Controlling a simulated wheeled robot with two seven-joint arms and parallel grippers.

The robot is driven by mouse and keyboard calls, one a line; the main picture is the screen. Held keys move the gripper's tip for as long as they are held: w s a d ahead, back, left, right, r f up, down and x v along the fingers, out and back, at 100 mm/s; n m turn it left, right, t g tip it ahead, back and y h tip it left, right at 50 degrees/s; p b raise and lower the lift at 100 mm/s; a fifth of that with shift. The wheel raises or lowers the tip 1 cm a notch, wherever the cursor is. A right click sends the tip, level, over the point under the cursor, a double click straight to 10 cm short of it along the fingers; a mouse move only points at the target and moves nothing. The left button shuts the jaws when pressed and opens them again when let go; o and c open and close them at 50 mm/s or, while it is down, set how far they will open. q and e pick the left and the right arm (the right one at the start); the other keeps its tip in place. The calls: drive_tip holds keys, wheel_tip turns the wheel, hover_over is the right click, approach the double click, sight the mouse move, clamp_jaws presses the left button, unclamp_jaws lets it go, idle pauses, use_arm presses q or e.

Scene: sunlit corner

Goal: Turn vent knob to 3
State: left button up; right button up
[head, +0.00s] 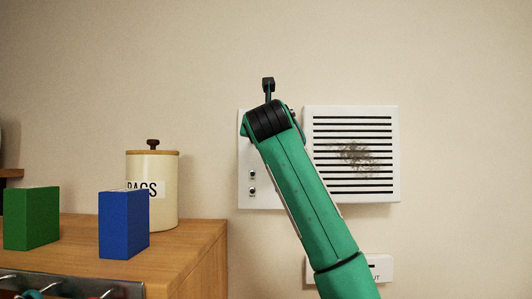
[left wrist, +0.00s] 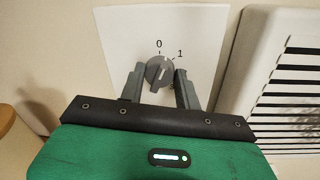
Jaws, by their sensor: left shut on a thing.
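The vent knob (left wrist: 159,72) is a round grey dial on a white panel (left wrist: 120,30); the panel also shows in the head view (head: 246,150). The numbers 0 and 1 are printed above the knob, and its bar points up between them, closer to 0. Other numbers are hidden or out of view. My left gripper (left wrist: 157,82) has one dark finger on each side of the knob and is shut on it. In the head view my green left arm covers the knob and the fingers. My right gripper is in neither view.
A white vent with black slats (head: 352,185) and a dark smudge stands out right of the panel. A small labelled plate (head: 384,268) is below. A wooden cabinet (head: 190,255) at left holds a cream canister (head: 165,210), a blue box (head: 122,225) and a green box (head: 30,218).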

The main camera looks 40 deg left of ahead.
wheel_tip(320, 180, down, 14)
drive_tip(key=b, duration=1.3)
use_arm(q)
drive_tip(key=shift+a+f+m+t+h+b, duration=0.2)
drive_tip(key=shift+m+b, duration=1.2)
drive_tip(key=shift+m, duration=3.1)
drive_tip(key=shift+d+m+t+h+b, duration=0.25)
drive_tip(key=shift+m+b, duration=1.2)
drive_tip(key=shift+m, duration=3.05)
drive_tip(key=shift+a+f+m+t+h+b, duration=0.35)
drive_tip(key=shift+m+b, duration=1.05)
drive_tip(key=shift+m, duration=3.1)
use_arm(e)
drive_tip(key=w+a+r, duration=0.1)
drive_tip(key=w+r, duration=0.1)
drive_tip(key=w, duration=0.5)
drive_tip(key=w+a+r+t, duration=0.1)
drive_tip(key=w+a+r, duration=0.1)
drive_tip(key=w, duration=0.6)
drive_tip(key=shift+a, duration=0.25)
use_arm(q)
drive_tip(key=shift+d+r, duration=0.2)
drive_tip(key=shift+r, duration=0.05)
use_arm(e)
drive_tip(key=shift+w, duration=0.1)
use_arm(q)
drive_tip(key=o, duration=1)
drive_tip(key=shift+s, duration=0.15)
